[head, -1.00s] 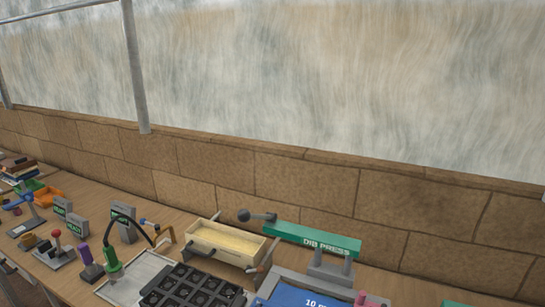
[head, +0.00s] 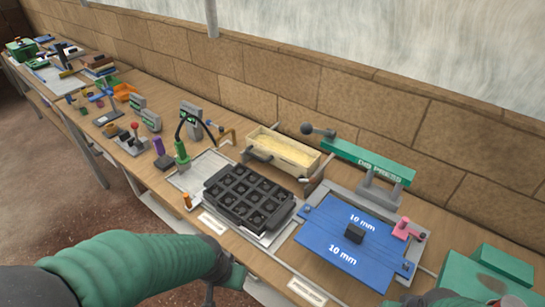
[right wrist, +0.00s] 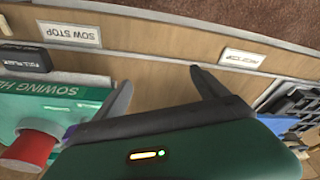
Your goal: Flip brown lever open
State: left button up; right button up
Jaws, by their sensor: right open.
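A small orange-brown upright knob (head: 187,201) stands at the front left edge of the metal tray in the head view. An orange-brown bent piece (head: 228,136) sits behind the tray; I cannot tell which of these is the brown lever. My left gripper (head: 222,284) is low in the head view, in front of the bench and the black cell tray; its fingers are too unclear to judge. My right gripper (right wrist: 162,90) is open and empty in the right wrist view, its fingers spread before the bench's front edge.
A black cell tray (head: 247,196) sits mid-bench, with a tan-filled box (head: 283,152) behind it. A blue plate (head: 345,245) lies before the green dib press (head: 368,160). A green box (head: 490,270) stands at right. A red button (right wrist: 32,149) shows in the wrist view.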

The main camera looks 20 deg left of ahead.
aim_at(312, 179)
jog(key=i+j+z, duration=0.2)
jog(key=z, duration=0.15)
jog(key=i+j+z, duration=0.1)
jog(key=j+z, duration=0.25)
jog(key=j, duration=0.1)
